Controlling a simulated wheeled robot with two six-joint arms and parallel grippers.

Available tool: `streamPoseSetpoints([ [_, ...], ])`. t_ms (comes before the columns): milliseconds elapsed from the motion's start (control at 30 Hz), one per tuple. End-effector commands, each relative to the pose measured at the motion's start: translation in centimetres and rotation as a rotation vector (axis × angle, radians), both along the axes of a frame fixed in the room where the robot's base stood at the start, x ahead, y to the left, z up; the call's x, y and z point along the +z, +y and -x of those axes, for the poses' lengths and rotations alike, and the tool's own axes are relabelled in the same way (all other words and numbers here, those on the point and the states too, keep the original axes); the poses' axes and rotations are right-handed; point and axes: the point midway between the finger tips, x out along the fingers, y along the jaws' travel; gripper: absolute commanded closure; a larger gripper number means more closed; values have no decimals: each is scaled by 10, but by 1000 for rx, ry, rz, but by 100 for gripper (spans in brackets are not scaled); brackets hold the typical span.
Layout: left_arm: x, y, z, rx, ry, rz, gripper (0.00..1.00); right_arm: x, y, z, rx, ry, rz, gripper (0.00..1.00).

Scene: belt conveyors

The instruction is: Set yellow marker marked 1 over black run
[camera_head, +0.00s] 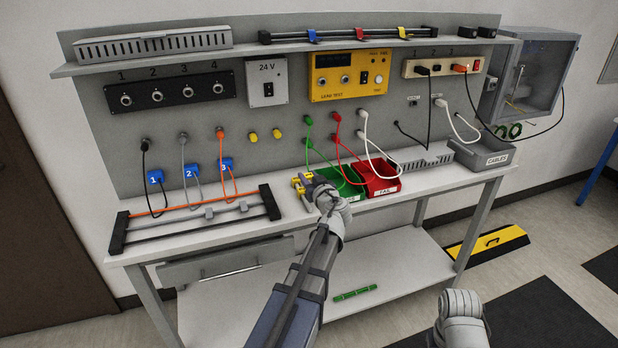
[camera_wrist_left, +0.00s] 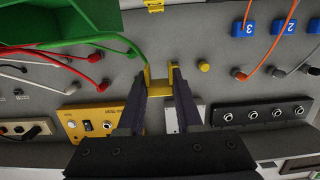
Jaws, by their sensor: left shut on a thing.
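My left gripper (camera_head: 310,184) is above the bench, left of the green bin, shut on a yellow marker. In the left wrist view the marker (camera_wrist_left: 160,86) sits between the fingertips of my gripper (camera_wrist_left: 167,84); its number cannot be read. More yellow shows by the gripper in the head view, partly hidden by it. A black lead (camera_head: 146,163) hangs from the panel to the blue block 1 (camera_head: 155,177). Thin runs, one orange, cross the rack (camera_head: 196,219) at the bench's left; a dark one lies at its front.
Blue blocks 2 (camera_head: 190,172) and 3 (camera_head: 226,165) stand right of block 1. A green bin (camera_head: 345,181) and a red bin (camera_head: 384,184) are right of my gripper. Green, red and white leads hang above them. A grey cable tray (camera_head: 485,155) is farther right.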

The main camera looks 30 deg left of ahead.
Motion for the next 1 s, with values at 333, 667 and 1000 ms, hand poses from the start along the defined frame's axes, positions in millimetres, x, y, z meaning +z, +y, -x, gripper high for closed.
streamPoseSetpoints([
  [333, 31, 0, 0, 0, 0, 0, 100, 31, 0, 0, 0, 0, 0, 50],
  [667, 43, 0, 0, 0, 0, 0, 100, 43, 0, 0, 0, 0, 0, 50],
  [1000, 43, 0, 0, 0, 0, 0, 100, 43, 0, 0, 0, 0, 0, 50],
])
